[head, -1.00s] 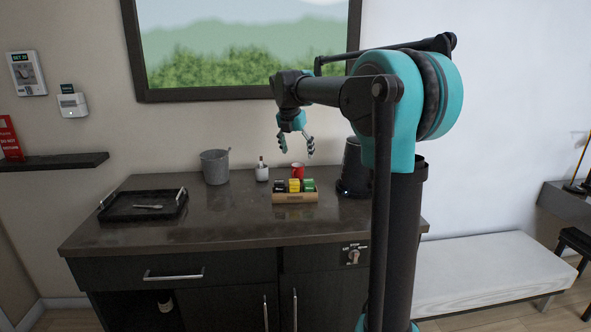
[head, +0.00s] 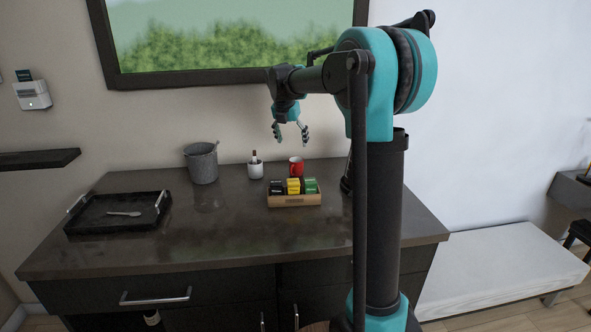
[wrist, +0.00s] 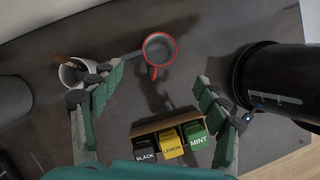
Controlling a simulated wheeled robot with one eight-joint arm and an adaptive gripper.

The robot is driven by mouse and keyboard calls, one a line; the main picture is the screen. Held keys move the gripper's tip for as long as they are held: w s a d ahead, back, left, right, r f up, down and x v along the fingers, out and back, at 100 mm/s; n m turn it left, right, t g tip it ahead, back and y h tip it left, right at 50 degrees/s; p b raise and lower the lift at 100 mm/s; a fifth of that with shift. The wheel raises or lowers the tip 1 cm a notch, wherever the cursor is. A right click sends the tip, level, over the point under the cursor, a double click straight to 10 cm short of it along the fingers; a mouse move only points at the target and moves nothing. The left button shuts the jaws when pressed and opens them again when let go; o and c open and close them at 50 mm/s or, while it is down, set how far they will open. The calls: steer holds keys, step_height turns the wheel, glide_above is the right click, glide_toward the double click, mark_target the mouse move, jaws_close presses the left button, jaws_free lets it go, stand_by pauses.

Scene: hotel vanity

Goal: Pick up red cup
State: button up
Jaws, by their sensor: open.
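The red cup (head: 296,167) stands upright near the back of the dark counter, just behind the tea box. In the wrist view the red cup (wrist: 159,50) shows from above, with a red rim, a grey inside and its handle toward the tea box. My gripper (head: 291,140) is open and empty, above the counter and higher than the cup. In the wrist view my gripper's fingers (wrist: 160,92) are spread wide, and the cup lies beyond them, roughly midway between. Nothing is touching the cup.
A tea box (head: 294,200) with black, lemon and mint packets stands in front of the cup. A small white holder (head: 255,170) is to its left, a grey bucket (head: 202,165) further left. A black tray (head: 118,213) holds a spoon. A black vessel (wrist: 275,80) stands right.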

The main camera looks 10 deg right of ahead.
mark_target(296, 161)
steer(key=x, duration=1.1)
steer(key=shift+w+f, duration=0.1)
steer(key=shift+f, duration=0.3)
steer(key=c, duration=1.3)
steer(key=shift+r, duration=0.1)
steer(key=shift+c, duration=0.2)
